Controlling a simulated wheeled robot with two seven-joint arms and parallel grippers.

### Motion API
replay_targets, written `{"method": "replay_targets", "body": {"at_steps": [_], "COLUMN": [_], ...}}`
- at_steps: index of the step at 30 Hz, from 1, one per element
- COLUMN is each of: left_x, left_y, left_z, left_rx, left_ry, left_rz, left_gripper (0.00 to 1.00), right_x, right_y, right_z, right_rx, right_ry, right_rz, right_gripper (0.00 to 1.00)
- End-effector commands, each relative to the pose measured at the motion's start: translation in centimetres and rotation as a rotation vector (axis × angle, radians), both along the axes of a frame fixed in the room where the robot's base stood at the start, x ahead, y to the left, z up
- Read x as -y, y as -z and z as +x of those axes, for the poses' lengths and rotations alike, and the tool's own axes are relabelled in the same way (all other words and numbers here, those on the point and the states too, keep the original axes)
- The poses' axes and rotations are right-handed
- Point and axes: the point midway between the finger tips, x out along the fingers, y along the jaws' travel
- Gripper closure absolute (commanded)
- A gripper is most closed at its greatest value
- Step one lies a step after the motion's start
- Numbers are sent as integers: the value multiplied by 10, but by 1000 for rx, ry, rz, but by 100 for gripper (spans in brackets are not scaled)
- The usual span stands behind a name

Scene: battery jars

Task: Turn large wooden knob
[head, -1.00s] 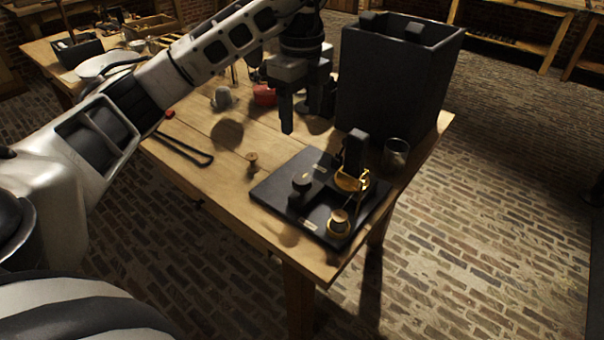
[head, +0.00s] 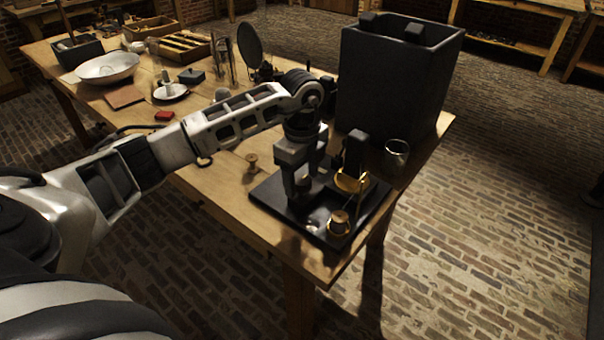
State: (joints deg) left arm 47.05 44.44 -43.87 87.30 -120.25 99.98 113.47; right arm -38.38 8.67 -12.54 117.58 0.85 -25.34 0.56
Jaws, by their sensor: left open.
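A black base board (head: 268,191) lies on the near right corner of the wooden table. A dark round knob (head: 304,185) stands on the board's left part and is partly hidden by my left gripper. My left gripper (head: 303,181) points down over this knob, open, with its fingers at either side of it. I cannot tell whether the fingers touch it. The knob looks dark, so its wood is not clear. A small wooden spool-like piece (head: 252,162) stands on the table left of the board. My right gripper is not in view.
Brass fittings (head: 339,222) and a dark upright block (head: 355,150) stand on the board, right of my gripper. A tall black box (head: 385,90) and a glass cup (head: 396,153) stand behind. A white bowl (head: 107,68) and several tools fill the table's far left.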

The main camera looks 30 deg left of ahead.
Motion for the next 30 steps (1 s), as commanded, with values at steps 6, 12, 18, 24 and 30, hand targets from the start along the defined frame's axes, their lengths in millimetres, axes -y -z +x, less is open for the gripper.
{"method": "replay_targets", "body": {"at_steps": [6,12,18,24,30], "left_x": [0,0,0,0,0], "left_y": [1,0,0,0,0], "left_z": [0,0,0,0,0], "left_rx": [0,0,0,0,0], "left_ry": [0,0,7,63,194], "left_rz": [0,-1,-1,-1,0], "left_gripper": [39,84,84,84,84], "right_x": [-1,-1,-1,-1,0], "right_y": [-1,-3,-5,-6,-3], "right_z": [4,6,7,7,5], "right_rx": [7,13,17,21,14], "right_ry": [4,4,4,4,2], "right_rz": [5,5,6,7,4], "right_gripper": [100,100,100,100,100]}}
